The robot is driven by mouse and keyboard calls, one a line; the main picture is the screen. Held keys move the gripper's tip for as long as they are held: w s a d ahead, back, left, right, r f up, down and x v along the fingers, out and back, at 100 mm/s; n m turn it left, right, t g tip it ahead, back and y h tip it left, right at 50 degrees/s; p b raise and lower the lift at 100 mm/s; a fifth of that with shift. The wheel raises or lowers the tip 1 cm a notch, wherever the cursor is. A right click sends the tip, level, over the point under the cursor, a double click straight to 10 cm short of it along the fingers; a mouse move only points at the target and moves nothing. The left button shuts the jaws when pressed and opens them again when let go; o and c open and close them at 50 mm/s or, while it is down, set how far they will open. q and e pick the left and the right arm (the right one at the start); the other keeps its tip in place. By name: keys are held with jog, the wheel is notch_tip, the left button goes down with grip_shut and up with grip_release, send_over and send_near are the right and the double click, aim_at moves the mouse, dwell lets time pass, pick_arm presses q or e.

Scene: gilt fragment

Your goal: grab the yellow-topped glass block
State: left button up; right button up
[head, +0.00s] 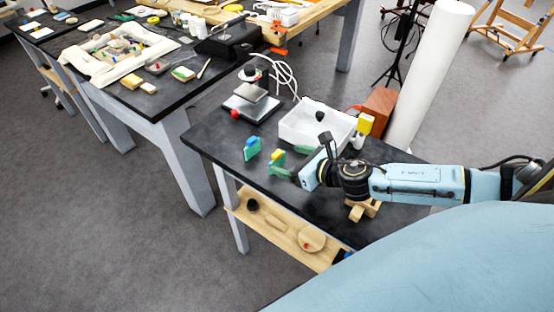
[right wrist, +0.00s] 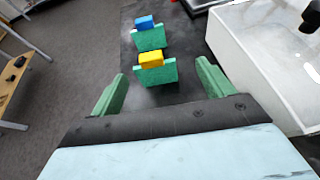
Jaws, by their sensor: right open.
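The yellow-topped glass block (head: 276,165) stands upright on the small black table, a green translucent slab with a yellow piece on top. In the right wrist view the block (right wrist: 155,74) is ahead of my right gripper (right wrist: 161,76), roughly centred between its two green fingers. The fingers are apart and hold nothing. In the head view my right gripper (head: 287,167) is low at the right of the block; I cannot tell whether they touch. A similar blue-topped block (head: 251,148) stands just beyond; it also shows in the right wrist view (right wrist: 150,38). My left gripper is out of view.
A white basin (head: 290,128) stands close on the right of the blocks. A scale-like device (head: 250,104) is at the table's back, and wooden pieces (head: 362,208) lie under my right arm. The small table's left edge is near the blocks.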

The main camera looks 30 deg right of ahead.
aim_at(278, 160)
jog(key=shift+x, duration=0.9)
jog(key=x, duration=0.5)
jog(key=shift+s+a+f, duration=0.2)
jog(key=shift+s+a, duration=0.05)
jog(key=shift+a, duration=0.05)
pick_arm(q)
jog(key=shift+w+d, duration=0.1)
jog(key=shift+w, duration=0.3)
pick_arm(e)
jog(key=c, duration=1.1)
jog(key=shift+r, duration=0.1)
